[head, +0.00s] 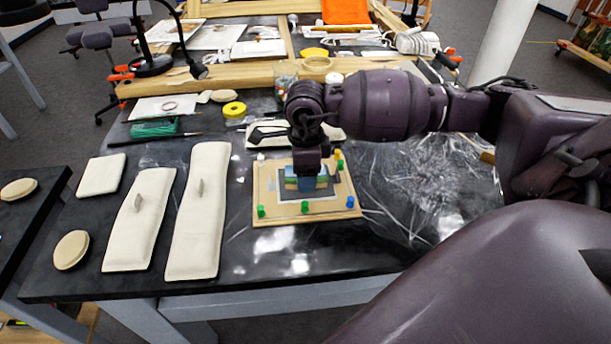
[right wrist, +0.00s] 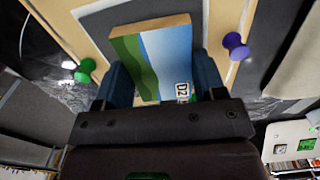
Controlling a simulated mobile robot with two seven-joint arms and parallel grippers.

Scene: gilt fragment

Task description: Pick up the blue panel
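The panel (right wrist: 155,55) is a small wooden block with a blue and green painted face and a label reading "D2". In the head view it shows only in part, beneath my right gripper, over a wooden board (head: 268,213) with a grey rectangle in its middle. My right gripper (right wrist: 162,85) points down, its blue fingers on either side of the panel. Whether they press on it I cannot tell. The gripper also shows in the head view (head: 307,182). Whether the panel touches the board is hidden. My left gripper is not in view.
Green and blue pegs stand on the board's corners; a purple peg (right wrist: 235,46) is near the gripper. Long cream pads (head: 200,210) lie to the left on the black table (head: 250,285). Crumpled clear film (head: 430,180) lies right. Yellow tape (head: 234,109) and wooden frame bars (head: 240,76) are behind.

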